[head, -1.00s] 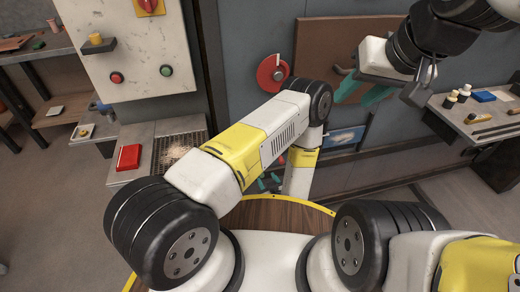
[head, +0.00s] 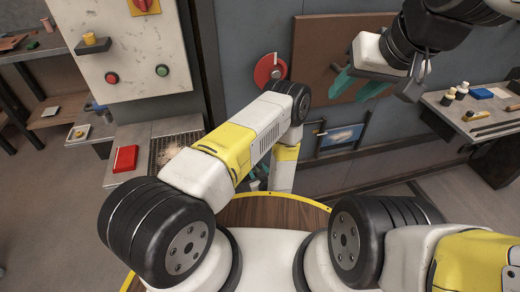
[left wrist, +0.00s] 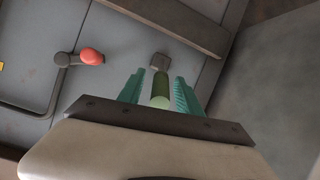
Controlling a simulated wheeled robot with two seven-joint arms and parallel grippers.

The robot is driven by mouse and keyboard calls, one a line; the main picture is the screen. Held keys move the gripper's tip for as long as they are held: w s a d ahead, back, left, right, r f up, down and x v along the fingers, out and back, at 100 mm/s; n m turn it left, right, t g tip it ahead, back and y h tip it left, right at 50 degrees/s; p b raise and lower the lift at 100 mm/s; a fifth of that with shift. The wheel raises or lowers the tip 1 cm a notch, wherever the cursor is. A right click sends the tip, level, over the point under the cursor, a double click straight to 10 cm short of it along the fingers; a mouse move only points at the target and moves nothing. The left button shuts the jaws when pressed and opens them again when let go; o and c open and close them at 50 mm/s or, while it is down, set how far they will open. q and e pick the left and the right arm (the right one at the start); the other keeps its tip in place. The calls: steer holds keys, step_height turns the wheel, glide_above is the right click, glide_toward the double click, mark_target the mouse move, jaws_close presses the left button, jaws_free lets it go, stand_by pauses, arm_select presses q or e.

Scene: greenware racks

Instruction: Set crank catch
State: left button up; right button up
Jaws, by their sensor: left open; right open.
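My left arm reaches down toward the wall in the head view, and its gripper (head: 256,183) shows only as small teal parts behind the forearm. In the left wrist view the teal fingers (left wrist: 160,95) are open, one each side of a green cylindrical handle (left wrist: 160,88) on a grey block, with gaps visible at both sides. A dark lever with a red knob (left wrist: 92,57) sits left of the fingers on the grey panel. I cannot tell which part is the crank catch. My right gripper (head: 362,84) is open and empty before a brown board.
A red disc (head: 270,70) is on the wall above my left arm. A switch panel (head: 135,50) with red and green buttons hangs left, above a bench with a red box (head: 125,158). A shelf (head: 480,115) with small items stands at right.

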arm_select(q)
jaws_close()
stand_by(1.4)
